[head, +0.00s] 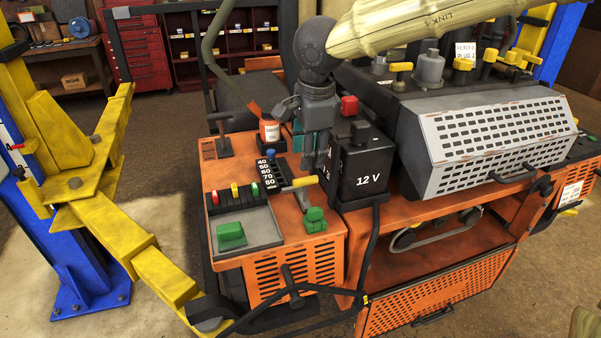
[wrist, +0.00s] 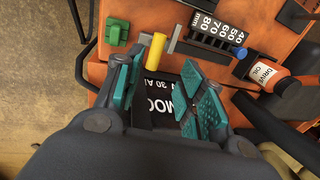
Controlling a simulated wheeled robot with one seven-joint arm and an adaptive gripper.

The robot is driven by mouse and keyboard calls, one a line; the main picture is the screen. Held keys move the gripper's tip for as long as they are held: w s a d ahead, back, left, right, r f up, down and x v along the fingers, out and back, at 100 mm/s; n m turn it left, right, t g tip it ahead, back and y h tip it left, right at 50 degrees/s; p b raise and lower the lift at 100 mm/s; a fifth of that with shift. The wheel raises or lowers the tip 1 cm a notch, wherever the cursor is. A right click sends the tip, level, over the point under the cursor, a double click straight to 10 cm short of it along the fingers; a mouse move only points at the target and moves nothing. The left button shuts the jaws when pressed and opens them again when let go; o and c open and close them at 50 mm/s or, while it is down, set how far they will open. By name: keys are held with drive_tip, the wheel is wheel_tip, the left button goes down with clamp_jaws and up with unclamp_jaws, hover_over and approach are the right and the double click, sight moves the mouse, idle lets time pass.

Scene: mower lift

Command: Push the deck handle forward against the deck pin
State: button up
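The deck handle is a lever with a yellow grip (head: 305,181), by the height scale (head: 267,176) marked 40 to 80. In the wrist view its yellow grip (wrist: 157,50) shows at the fingertips, toward the left finger. I cannot tell whether a finger touches it. The likely deck pin, with a blue top (head: 270,154), stands at the 40 end of the scale; it also shows in the wrist view (wrist: 243,53). The lever is apart from it. My gripper (head: 314,168) points down above the orange deck, its fingers apart and empty in the wrist view (wrist: 168,62).
A black 12 V box (head: 362,178) with a red cap stands close right of my gripper. A drive oil bottle (head: 270,131) stands behind the scale. A tray (head: 246,228) with a green block and a green clip (head: 315,219) are in front.

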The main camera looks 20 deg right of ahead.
sight(308, 179)
drive_tip(key=f, duration=0.2)
drive_tip(key=w+f, duration=0.1)
drive_tip(key=f, duration=0.2)
drive_tip(key=f+p, duration=0.1)
drive_tip(key=f, duration=0.2)
drive_tip(key=shift+w+d, duration=0.1)
drive_tip(key=shift+w, duration=0.25)
drive_tip(key=shift+f, duration=0.25)
drive_tip(key=shift+s+d, duration=0.1)
drive_tip(key=shift+s, duration=0.6)
drive_tip(key=shift+w+f, duration=0.5)
drive_tip(key=shift+w, duration=0.05)
drive_tip(key=shift+s+r, duration=0.25)
drive_tip(key=shift+s, duration=0.1)
drive_tip(key=c, duration=0.8)
drive_tip(key=shift+w+f, duration=0.1)
clamp_jaws()
